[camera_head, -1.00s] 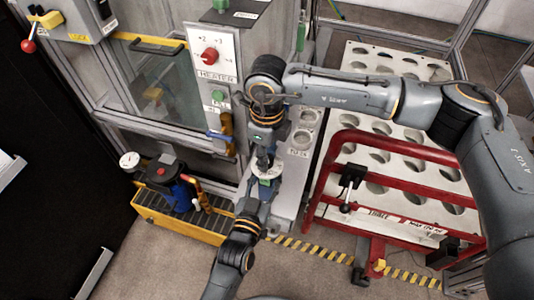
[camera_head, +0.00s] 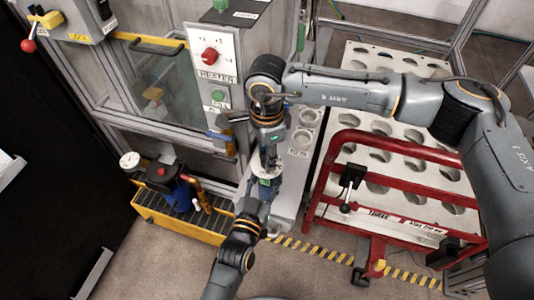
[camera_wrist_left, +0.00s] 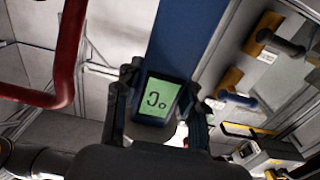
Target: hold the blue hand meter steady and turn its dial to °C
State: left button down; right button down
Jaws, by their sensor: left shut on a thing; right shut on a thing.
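The blue hand meter (camera_wrist_left: 188,35) runs up the left wrist view between the fingers of my left gripper (camera_wrist_left: 160,85), which is shut on it. Its green display (camera_wrist_left: 158,98) shows an upside-down °C sign. In the head view my left gripper (camera_head: 264,184) comes up from below, and the display is a small green patch between its fingers. My right gripper (camera_head: 268,160) points down from above at the meter's upper end and is shut on its dial. The dial is hidden by the fingers and cannot be read directly.
A grey cabinet with a red heater knob (camera_head: 209,55) stands behind on the left. A yellow-edged tray (camera_head: 180,226) with a gauge and blue tool is at lower left. A red-framed rack (camera_head: 385,190) with round holes stands close on the right.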

jog(key=shift+w+n, duration=0.1)
jog(key=shift+n, duration=0.4)
jog(key=c, duration=1)
grip_release()
notch_tip(320, 180, up, 12)
pick_arm(q)
jog(key=c, duration=0.7)
grip_release()
